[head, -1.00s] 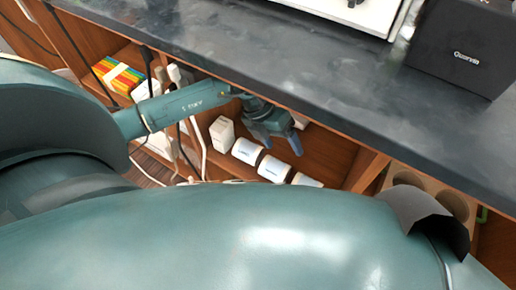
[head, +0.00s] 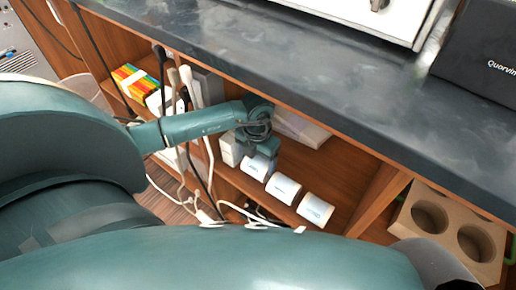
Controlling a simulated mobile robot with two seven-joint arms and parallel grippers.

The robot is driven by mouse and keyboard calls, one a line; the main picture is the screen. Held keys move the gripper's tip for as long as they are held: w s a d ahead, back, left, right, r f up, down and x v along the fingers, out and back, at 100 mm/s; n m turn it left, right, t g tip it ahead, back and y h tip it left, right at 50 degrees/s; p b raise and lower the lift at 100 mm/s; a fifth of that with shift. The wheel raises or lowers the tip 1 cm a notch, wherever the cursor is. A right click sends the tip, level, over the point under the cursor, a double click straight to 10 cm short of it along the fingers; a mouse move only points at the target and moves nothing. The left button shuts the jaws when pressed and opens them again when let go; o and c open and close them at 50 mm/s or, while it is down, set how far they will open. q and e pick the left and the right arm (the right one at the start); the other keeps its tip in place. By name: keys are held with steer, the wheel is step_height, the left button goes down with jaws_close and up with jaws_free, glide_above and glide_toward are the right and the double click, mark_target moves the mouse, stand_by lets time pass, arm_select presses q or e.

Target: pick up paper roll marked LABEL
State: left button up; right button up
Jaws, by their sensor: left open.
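Three white paper rolls lie in a slanting row on the wooden shelf under the counter: a left roll (head: 253,168), a middle roll (head: 283,188) and a right roll (head: 314,209). Each has small blue print that is too small to read surely, so I cannot tell which one is marked LABEL. My left gripper (head: 262,149) is open and points down just behind the left roll, over its upper edge. Whether it touches the roll I cannot tell. My right gripper is not in view.
A dark counter (head: 330,75) overhangs the shelf. A white box (head: 230,150) stands left of the rolls. White and black cables hang at the left, near a colourful pack (head: 134,82). A cardboard holder with round holes (head: 452,228) is at the right.

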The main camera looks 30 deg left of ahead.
arm_select(q)
step_height(320, 180, down, 4)
steer(key=shift+w+r+b, duration=0.1)
steer(key=shift+r+b, duration=0.15)
steer(key=shift+b, duration=0.05)
steer(key=shift+r, duration=0.1)
steer(key=c, duration=0.7)
